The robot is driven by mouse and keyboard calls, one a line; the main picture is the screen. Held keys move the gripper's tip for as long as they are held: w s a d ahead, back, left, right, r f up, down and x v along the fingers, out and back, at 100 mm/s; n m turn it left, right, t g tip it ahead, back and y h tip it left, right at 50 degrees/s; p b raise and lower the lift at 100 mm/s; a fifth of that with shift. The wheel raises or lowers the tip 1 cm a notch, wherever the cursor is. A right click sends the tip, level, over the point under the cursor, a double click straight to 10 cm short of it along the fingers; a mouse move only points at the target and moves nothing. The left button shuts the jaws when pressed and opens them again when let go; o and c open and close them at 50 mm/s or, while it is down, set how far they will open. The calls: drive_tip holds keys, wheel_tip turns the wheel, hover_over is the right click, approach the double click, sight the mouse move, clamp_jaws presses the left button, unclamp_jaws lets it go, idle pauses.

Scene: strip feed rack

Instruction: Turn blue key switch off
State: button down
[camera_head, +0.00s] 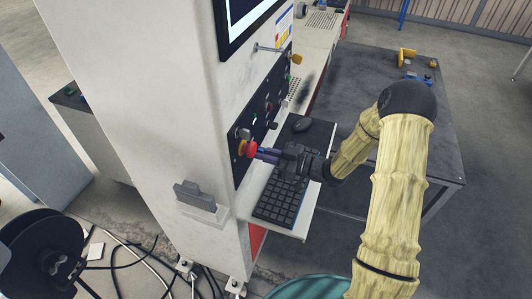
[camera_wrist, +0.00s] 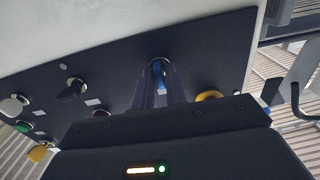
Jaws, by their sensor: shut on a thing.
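The blue key switch (camera_wrist: 157,68) sits on the dark control panel (camera_wrist: 205,50), near its upper middle in the wrist view. My gripper (camera_wrist: 160,80) is at the switch, its two fingers shut on it from both sides. The fingers cover most of the switch, so its turn position cannot be told. In the head view my gripper (camera_head: 268,155) reaches from the right to the panel on the white cabinet, beside the red emergency button (camera_head: 251,149). The switch itself is hidden there.
A yellow ring (camera_wrist: 208,96) lies close beside my fingers in the wrist view. A black selector knob (camera_wrist: 72,90) and several other buttons are further left. A keyboard (camera_head: 279,203) and mouse (camera_head: 303,124) lie on the shelf below my gripper.

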drive_tip(key=shift+f, duration=0.15)
drive_tip(key=c, duration=1.6)
unclamp_jaws()
drive_tip(key=shift+s, duration=0.1)
drive_tip(key=shift+o, duration=0.2)
drive_tip(key=b+v, duration=0.3)
drive_tip(key=v, duration=1.4)
drive_tip(key=shift+d, duration=0.25)
